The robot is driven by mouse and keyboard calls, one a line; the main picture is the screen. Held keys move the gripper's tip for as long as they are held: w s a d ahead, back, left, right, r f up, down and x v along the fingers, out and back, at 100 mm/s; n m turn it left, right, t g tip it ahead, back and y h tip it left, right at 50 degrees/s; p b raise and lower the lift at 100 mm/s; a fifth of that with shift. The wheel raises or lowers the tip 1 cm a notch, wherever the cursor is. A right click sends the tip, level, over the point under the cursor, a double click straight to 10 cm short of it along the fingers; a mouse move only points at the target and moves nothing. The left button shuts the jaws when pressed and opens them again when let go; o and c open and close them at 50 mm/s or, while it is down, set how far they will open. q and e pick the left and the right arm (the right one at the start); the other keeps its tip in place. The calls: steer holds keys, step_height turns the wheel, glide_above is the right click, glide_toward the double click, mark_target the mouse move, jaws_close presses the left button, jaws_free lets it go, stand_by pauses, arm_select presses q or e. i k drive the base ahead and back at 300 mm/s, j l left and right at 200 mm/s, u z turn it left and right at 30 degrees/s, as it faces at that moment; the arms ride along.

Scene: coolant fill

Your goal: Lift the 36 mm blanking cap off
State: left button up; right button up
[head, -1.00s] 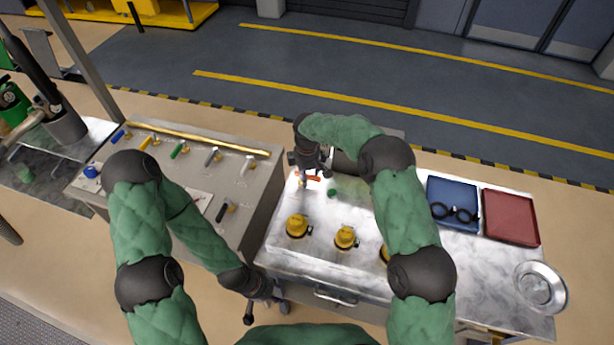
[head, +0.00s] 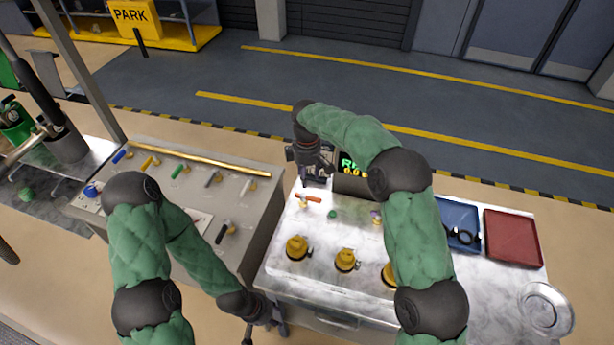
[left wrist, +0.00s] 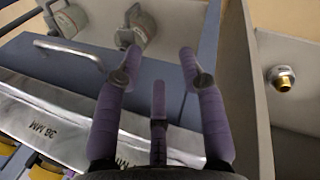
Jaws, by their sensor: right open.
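Three yellow caps stand in a row on the steel bench top: a left one (head: 297,247), a middle one (head: 345,260) and a right one (head: 389,272) partly hidden by my right arm. I cannot tell in the head view which is the 36 mm one. The left wrist view shows a metal strip marked 36 MM (left wrist: 45,128), with yellow parts (left wrist: 45,170) at its lower edge. My left gripper (head: 275,322) is low beside the bench's front left; its fingers (left wrist: 160,65) are spread and empty. My right gripper (head: 318,183) is open above the bench's back left, near an orange handle (head: 308,198).
A display with green characters (head: 350,168) stands at the bench's back. A blue tray (head: 450,212) holding a black item and a red tray (head: 513,237) lie at right, with a round metal dish (head: 545,308) nearby. A console with coloured levers (head: 180,172) adjoins at left.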

mark_target(344, 260)
steer(key=k, duration=1)
